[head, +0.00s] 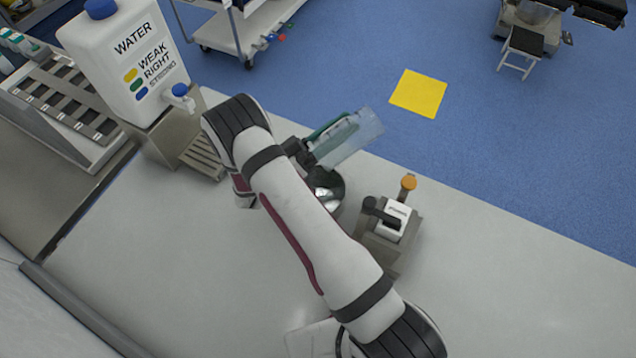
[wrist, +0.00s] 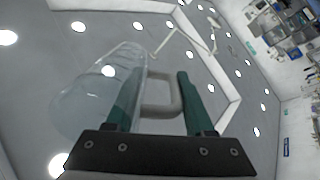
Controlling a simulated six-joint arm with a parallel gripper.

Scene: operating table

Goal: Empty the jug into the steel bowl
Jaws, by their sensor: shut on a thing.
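The clear jug (head: 352,138) is in the air beyond the steel bowl in the head view, lying over on a slant. My gripper (head: 322,135) is shut on its handle. In the wrist view the jug (wrist: 95,95) is left of my gripper's green fingers (wrist: 160,100), with the pale handle between them. Whether liquid is in the jug, I cannot tell. The shiny steel bowl (head: 325,186) stands on the counter just below the jug in the picture. My arm hides its left part, and its contents are not clear.
A white water canister (head: 125,60) with a blue cap and tap stands on a metal stand at the upper left. A steel device with an orange knob (head: 408,183) stands right of the bowl. The counter (head: 500,270) is clear further right. The wrist view shows mostly ceiling.

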